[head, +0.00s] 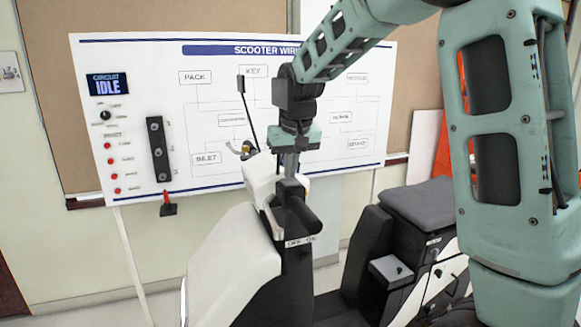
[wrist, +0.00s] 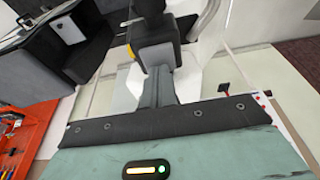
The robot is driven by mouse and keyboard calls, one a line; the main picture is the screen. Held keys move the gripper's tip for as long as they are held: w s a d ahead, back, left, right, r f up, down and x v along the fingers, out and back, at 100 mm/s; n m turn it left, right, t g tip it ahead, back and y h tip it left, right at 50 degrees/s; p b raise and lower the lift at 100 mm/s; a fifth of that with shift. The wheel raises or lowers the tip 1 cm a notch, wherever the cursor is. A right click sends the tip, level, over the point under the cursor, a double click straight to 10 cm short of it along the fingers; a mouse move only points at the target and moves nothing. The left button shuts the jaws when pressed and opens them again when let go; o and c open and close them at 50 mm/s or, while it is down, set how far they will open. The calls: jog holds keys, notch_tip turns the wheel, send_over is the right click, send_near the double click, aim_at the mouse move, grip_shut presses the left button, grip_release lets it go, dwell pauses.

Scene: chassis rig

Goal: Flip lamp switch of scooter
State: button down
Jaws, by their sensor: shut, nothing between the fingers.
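The scooter (head: 230,262) stands in front of the wiring board, its pale front panel and dark handlebar grip (head: 298,210) facing me. A small OFF/ON label (head: 300,240) sits on the dark column below the grip. The lamp switch itself is too small or hidden to make out. My gripper (head: 289,170) points down just above the handlebar, its fingers shut and empty. In the wrist view my gripper (wrist: 160,82) reaches toward the dark handlebar part (wrist: 155,52), which has a yellow spot on its side. I cannot tell whether they touch.
The wiring board (head: 140,60) stands behind, with a display reading IDLE (head: 108,85), red buttons and a red-handled lever (head: 167,204). The scooter seat (head: 418,203) is at the right. A mirror stalk (head: 247,115) rises left of my gripper. An orange rack (wrist: 25,125) shows in the wrist view.

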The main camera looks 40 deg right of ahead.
jog(key=shift+p, duration=0.3)
jog(key=shift+w+f, duration=0.1)
jog(key=shift+f, duration=0.05)
jog(key=shift+s, duration=0.2)
jog(key=shift+s+a, duration=0.2)
jog(key=shift+s, duration=0.4)
